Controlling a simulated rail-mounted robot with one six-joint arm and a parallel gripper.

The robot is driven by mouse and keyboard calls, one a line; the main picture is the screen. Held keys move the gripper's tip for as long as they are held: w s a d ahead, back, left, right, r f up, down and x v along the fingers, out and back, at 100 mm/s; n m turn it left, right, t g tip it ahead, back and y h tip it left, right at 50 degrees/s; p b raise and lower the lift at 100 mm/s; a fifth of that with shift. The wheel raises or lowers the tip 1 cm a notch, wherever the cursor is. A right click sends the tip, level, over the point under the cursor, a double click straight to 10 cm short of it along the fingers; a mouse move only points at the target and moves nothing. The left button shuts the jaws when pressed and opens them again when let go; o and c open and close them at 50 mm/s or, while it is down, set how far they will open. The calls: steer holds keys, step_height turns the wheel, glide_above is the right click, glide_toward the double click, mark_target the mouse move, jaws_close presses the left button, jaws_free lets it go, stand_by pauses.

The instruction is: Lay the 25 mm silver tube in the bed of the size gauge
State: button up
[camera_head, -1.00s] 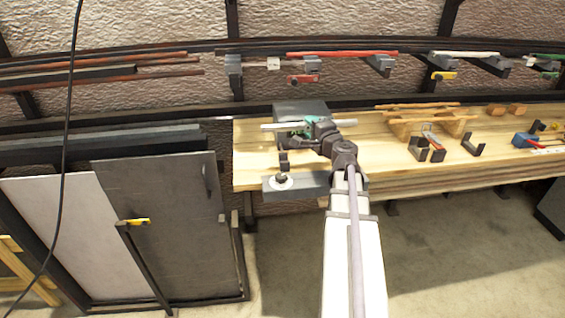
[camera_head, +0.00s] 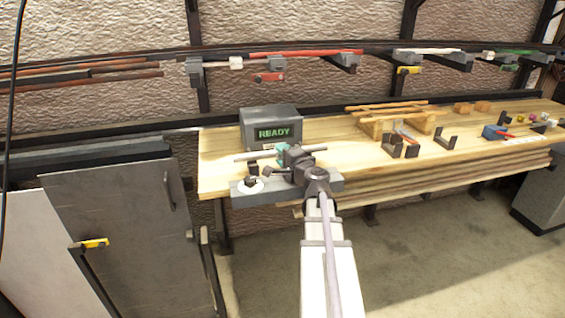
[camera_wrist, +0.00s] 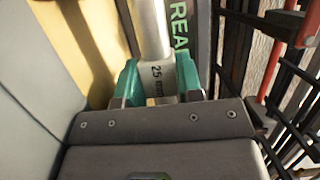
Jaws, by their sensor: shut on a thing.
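The silver tube (camera_head: 252,155) lies crosswise in my gripper (camera_head: 283,154), level or nearly so, with both ends sticking out. In the wrist view the tube (camera_wrist: 154,30) passes between the two teal fingers (camera_wrist: 160,82), which are shut on it; part of a "25" marking shows. A grey base (camera_head: 320,181) with a white disc and a dark upright stands at the bench's front edge, below the tube in the picture; it looks like the size gauge. I cannot tell the gap between tube and bed, as my wrist hides part of the base.
A grey box (camera_head: 268,113) reading "READY" stands behind the tube. Wooden blocks and dark brackets (camera_head: 446,143) are further right on the bench (camera_head: 350,155). A wall rack (camera_head: 345,65) holds coloured tubes.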

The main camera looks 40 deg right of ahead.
steer(key=shift+f+b, duration=0.3)
steer(key=shift+b, duration=0.1)
steer(key=shift+s+a+f+b, duration=0.1)
steer(key=shift+s+f+b, duration=0.05)
steer(key=shift+b, duration=0.15)
steer(key=o, duration=0.9)
steer(key=shift+s+a+f, duration=0.1)
steer(key=shift+s+a, duration=0.1)
steer(key=shift+o, duration=0.2)
steer(key=shift+r+p, duration=0.6)
steer(key=s+a, duration=0.1)
steer(key=s, duration=1)
